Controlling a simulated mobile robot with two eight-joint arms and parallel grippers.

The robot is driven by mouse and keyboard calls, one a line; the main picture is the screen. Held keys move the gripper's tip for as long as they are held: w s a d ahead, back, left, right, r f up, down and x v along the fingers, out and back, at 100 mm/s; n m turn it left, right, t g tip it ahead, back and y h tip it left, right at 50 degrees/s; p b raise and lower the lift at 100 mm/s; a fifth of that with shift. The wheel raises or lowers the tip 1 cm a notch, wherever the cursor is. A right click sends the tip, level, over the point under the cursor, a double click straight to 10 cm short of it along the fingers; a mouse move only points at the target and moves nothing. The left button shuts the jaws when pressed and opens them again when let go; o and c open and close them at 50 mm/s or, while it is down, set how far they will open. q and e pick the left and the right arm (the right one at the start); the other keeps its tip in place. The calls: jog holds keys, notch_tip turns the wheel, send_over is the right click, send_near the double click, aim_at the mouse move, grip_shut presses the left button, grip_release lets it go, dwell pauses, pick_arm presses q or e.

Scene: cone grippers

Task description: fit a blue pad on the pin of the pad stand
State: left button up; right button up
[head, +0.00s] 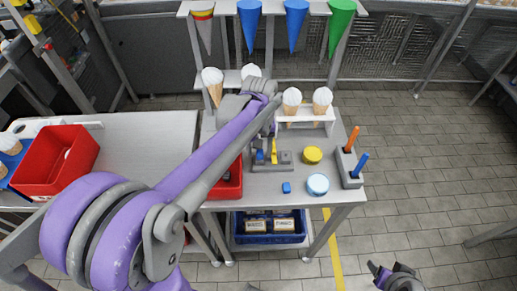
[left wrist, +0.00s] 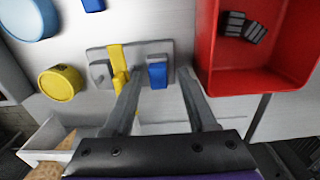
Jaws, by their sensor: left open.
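The pad stand (head: 285,167) is a grey plate on the table; it also shows in the left wrist view (left wrist: 143,53). It carries a yellow upright bar (left wrist: 118,68), a small grey block (left wrist: 100,72) and a blue pad (left wrist: 157,73). I cannot make out a bare pin. Another small blue pad (head: 286,187) lies on the table in front of the stand. My left gripper (head: 268,138) is open above the stand; in the left wrist view its fingers (left wrist: 161,75) appear either side of the stand's blue pad, apart from it. My right gripper (head: 377,273) is low at the right, away from the table.
A yellow round tin (head: 312,155) and a light-blue one (head: 318,184) stand right of the stand. A grey holder (head: 349,168) with orange and blue sticks is at the table's right edge. A red bin (left wrist: 270,75) is close beside the stand. A white rack (head: 331,125) with cones stands behind.

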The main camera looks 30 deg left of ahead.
pick_arm(q)
jog(key=shift+d+r, duration=0.1)
jog(key=shift+d, duration=0.05)
jog(key=shift+w+r+p, duration=0.15)
jog(key=shift+r+p, duration=1.1)
jog(key=shift+r, duration=1.25)
pick_arm(e)
jog(key=r, duration=0.1)
jog(key=w+r, duration=0.1)
jog(key=r, duration=0.1)
jog(key=shift+w+d+r, duration=0.15)
jog(key=shift+w+r, duration=0.15)
jog(key=shift+s, duration=0.1)
pick_arm(q)
jog(key=shift+f, duration=0.1)
